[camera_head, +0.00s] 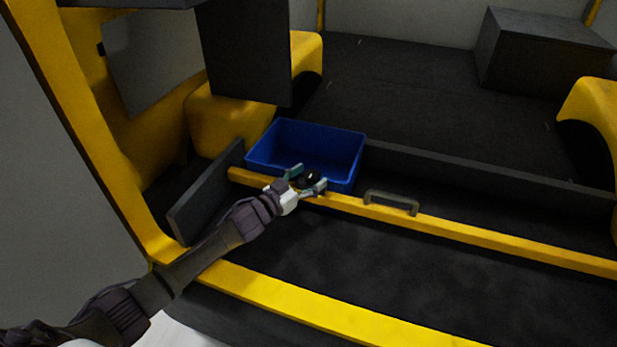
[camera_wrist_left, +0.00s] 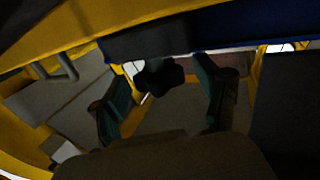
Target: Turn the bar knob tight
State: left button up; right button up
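The bar knob (camera_head: 313,176) is small, black and lobed, at the yellow bar (camera_head: 470,232) just in front of the blue bin. My left gripper (camera_head: 309,178) reaches it from the lower left, its fingers apart on either side of the knob. In the left wrist view the dark knob (camera_wrist_left: 160,78) lies between the two greenish fingers of my left gripper (camera_wrist_left: 161,72), with visible gaps on both sides. I cannot see contact. The right gripper is in neither view.
The blue bin (camera_head: 270,160) stands right behind the bar, close to the knob. A grey handle (camera_head: 391,202) is on the bar to the right. A dark panel (camera_head: 207,194) stands at the bar's left end. The dark floor (camera_head: 420,275) in front is clear.

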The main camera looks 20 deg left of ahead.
pick_arm(q)
jog(key=v, duration=1.2)
dwell(0.3)
